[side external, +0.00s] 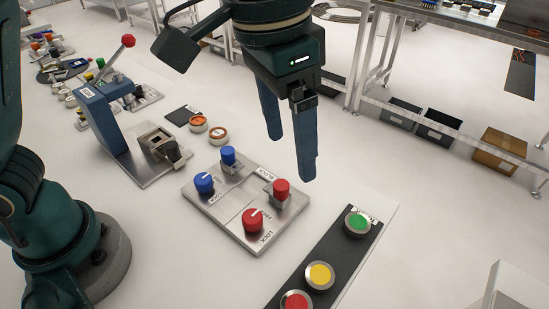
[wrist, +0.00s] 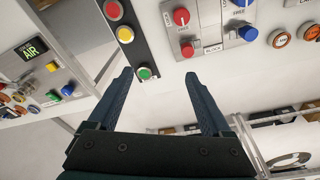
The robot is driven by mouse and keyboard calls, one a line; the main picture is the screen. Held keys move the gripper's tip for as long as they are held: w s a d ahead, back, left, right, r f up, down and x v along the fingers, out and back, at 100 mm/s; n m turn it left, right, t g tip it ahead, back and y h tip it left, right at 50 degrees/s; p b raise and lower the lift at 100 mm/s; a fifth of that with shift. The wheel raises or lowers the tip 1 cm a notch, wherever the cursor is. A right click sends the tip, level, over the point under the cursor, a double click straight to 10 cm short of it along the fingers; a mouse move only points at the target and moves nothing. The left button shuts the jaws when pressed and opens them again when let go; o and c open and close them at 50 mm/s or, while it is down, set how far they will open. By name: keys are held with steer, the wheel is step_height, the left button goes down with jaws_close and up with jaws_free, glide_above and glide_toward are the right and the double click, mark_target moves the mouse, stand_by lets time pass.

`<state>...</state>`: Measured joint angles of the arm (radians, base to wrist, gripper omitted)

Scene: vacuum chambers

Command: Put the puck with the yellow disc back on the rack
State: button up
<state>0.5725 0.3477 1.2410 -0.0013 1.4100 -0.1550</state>
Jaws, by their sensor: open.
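The puck with the yellow disc (side external: 319,275) has a metal rim and sits flat on a dark strip-shaped rack (side external: 338,247), between a red-disc puck (side external: 296,302) and a green-disc puck (side external: 358,223). The gap from yellow to green is wider than from yellow to red. In the wrist view, the yellow puck (wrist: 125,34) is beyond the fingertips, and the green puck (wrist: 145,72) shows between them. My gripper (side external: 291,160) is open and empty, its fingers pointing down above the table, apart from the pucks. It also shows in the wrist view (wrist: 159,73).
A metal plate (side external: 244,224) with red and blue knobs and posts stands left of the rack. Behind it are a blue lever device (side external: 103,115) and two orange-topped round pieces (side external: 198,123). Bare white table lies between plate and rack.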

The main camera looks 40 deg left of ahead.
steer(key=s+a+f+n+t, duration=0.1)
steer(key=s+a, duration=0.3)
steer(key=a, duration=0.4)
steer(key=s+a+f+n+t, duration=0.2)
steer(key=s+a, duration=0.3)
steer(key=a, duration=0.4)
steer(key=shift+n+t+y, duration=0.4)
steer(key=shift+n+t, duration=0.2)
steer(key=shift+n, duration=0.3)
steer(key=shift+s, duration=0.1)
